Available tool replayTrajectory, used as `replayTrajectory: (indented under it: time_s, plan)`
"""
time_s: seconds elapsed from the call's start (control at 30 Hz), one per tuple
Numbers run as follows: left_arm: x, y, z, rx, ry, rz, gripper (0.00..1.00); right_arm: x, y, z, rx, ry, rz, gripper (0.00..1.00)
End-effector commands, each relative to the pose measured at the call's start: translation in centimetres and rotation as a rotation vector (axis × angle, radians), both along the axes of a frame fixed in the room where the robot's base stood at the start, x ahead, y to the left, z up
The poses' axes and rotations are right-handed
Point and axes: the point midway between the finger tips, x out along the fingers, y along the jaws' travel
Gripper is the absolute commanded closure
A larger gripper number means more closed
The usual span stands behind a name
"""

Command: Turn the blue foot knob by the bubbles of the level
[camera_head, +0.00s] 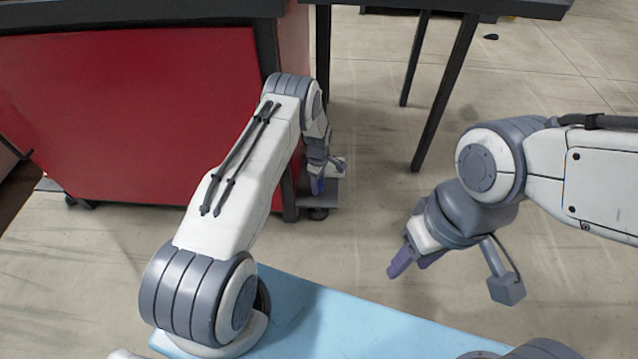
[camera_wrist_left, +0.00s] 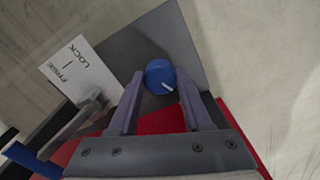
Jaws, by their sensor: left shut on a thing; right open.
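The blue foot knob (camera_wrist_left: 158,72) shows in the left wrist view as a round blue cap with a white pointer mark toward the lower right. It sits over a dark grey plate (camera_wrist_left: 150,35). My left gripper (camera_wrist_left: 160,92) is shut on the knob, a purple finger on each side. In the head view my left gripper (camera_head: 318,180) is low beside the red cabinet's right corner, and the knob is hard to make out there. My right gripper (camera_head: 405,262) is open and empty above the floor. I cannot make out the level or its bubbles.
A white label (camera_wrist_left: 80,70) reading FREE and LOCK lies beside a grey lever-like part (camera_wrist_left: 88,108). A blue-ended part (camera_wrist_left: 30,160) is at lower left. The red cabinet (camera_head: 130,110) stands left. Dark table legs (camera_head: 445,95) stand behind open floor.

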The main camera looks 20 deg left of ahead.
Motion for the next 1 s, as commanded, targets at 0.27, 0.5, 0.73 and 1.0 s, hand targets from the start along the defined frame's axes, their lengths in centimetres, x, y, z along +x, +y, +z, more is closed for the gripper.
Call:
replayTrajectory:
  time_s: [0.27,0.5,0.73,1.0]
  plan:
    - [0.1,0.1,0.0,0.002,-0.004,0.0,0.21,0.0,0.0,0.0,0.0,0.0,0.0,0.5]
    - [0.1,0.0,0.8,0.002,-0.003,0.0,0.21,0.0,0.0,0.4,0.0,0.0,0.0,0.5]
    - [0.2,0.0,5.1,0.001,-0.005,0.0,0.21,0.0,0.0,2.7,0.0,0.0,0.0,0.5]
    - [0.2,0.1,9.5,0.002,-0.004,0.0,0.21,0.0,0.0,4.6,0.0,0.0,0.0,0.5]
